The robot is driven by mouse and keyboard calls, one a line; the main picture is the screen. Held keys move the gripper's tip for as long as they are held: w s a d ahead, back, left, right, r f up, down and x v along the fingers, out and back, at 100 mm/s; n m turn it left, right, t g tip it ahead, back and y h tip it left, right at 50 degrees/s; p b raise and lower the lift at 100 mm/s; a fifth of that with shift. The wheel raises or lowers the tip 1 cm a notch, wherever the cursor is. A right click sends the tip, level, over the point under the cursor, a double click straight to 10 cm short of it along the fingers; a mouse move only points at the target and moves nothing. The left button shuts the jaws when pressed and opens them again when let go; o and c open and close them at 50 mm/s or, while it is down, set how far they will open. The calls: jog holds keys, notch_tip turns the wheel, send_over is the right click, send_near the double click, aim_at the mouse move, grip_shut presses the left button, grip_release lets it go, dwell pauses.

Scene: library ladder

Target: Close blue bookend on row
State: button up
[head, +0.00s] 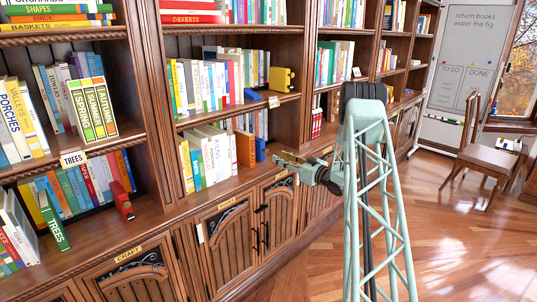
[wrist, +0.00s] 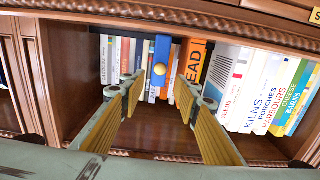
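The blue bookend (wrist: 161,58) with a round yellow knob (wrist: 159,69) stands in a shelf bay in the wrist view. An orange book (wrist: 194,60) is beside it on the right, then white, blue and green books (wrist: 262,92). In the head view the blue bookend (head: 260,149) is at the right end of the lower middle shelf's row. My gripper (wrist: 160,90) is open and empty. Its two fingers point into the bay, with the bookend seen between them and apparently beyond the tips. In the head view my gripper (head: 285,160) is in front of that shelf.
Wooden shelf edges and uprights frame the bay. Several pale books (wrist: 117,60) stand left of the bookend in the wrist view. A yellow bookend (head: 283,79) is on the shelf above and a red one (head: 121,201) at left. Open floor (head: 460,235) and a chair (head: 488,160) are at right.

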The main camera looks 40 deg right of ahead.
aim_at(267, 151)
jog(key=shift+w+a+b, duration=0.15)
jog(key=shift+w+b, duration=0.1)
jog(key=shift+w, duration=1.3)
jog(key=shift+w+a+b, duration=0.15)
jog(key=shift+w+b, duration=0.1)
jog(key=shift+w, duration=1.35)
jog(key=shift+w+a+b, duration=0.15)
jog(key=shift+w+b, duration=0.1)
jog(key=shift+w, duration=1.3)
jog(key=shift+c, duration=0.7)
grip_shut()
jog(key=shift+s, duration=0.1)
